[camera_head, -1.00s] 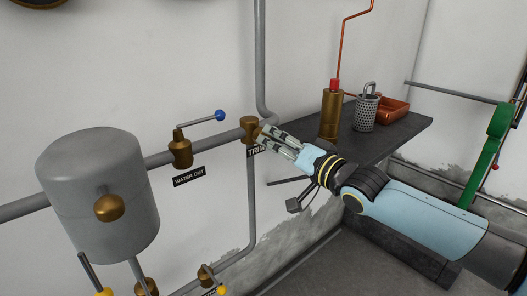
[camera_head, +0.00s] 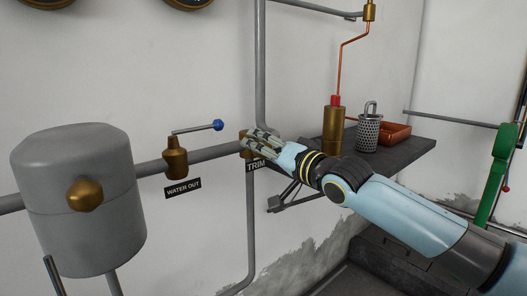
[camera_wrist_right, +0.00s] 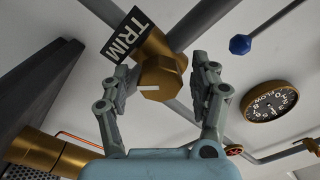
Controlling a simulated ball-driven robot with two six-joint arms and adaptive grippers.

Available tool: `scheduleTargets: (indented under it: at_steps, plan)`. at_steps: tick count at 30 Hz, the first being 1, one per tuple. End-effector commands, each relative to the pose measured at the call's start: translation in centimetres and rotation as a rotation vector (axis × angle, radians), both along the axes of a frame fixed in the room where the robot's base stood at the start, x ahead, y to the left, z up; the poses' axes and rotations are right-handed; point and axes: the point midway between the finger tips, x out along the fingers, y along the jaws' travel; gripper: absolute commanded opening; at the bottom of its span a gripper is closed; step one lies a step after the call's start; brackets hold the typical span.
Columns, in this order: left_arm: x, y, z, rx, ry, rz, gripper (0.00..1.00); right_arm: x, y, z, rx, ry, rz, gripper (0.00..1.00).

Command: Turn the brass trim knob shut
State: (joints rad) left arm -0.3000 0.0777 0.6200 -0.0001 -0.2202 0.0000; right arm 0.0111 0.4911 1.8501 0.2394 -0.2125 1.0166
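The brass trim knob (camera_wrist_right: 163,78) has a faceted face with a white line across it. It sits on a brass fitting beside the black TRIM label (camera_wrist_right: 127,33); in the head view the fitting (camera_head: 245,142) is partly hidden behind my right gripper (camera_head: 260,142). In the right wrist view, the two fingers of my right gripper (camera_wrist_right: 161,80) stand apart, one on each side of the knob. A narrow gap seems to show on the left; I cannot tell whether the right finger touches. My left gripper is not in view.
The WATER OUT valve (camera_head: 175,160) with a blue-tipped lever (camera_head: 217,125) is left of the trim fitting. A grey tank (camera_head: 75,225) stands further left.

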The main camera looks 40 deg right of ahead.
Motion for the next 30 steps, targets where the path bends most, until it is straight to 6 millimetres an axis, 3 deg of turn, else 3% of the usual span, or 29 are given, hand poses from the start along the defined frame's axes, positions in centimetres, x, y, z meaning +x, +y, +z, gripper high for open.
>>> scheduleTargets:
  at_steps: [2, 12, 22, 30]
  plan:
    - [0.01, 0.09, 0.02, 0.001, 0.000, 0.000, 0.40, -0.01, -0.01, -0.02, 0.000, 0.000, 0.000, 0.52]
    - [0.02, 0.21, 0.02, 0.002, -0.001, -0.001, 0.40, -0.02, 0.00, -0.07, 0.000, 0.001, -0.001, 0.08]
    - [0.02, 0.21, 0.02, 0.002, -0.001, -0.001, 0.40, -0.03, 0.00, -0.10, -0.041, -0.002, 0.000, 0.06]
    - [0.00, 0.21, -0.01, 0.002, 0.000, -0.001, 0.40, -0.03, 0.02, -0.12, -0.207, -0.014, -0.001, 0.06]
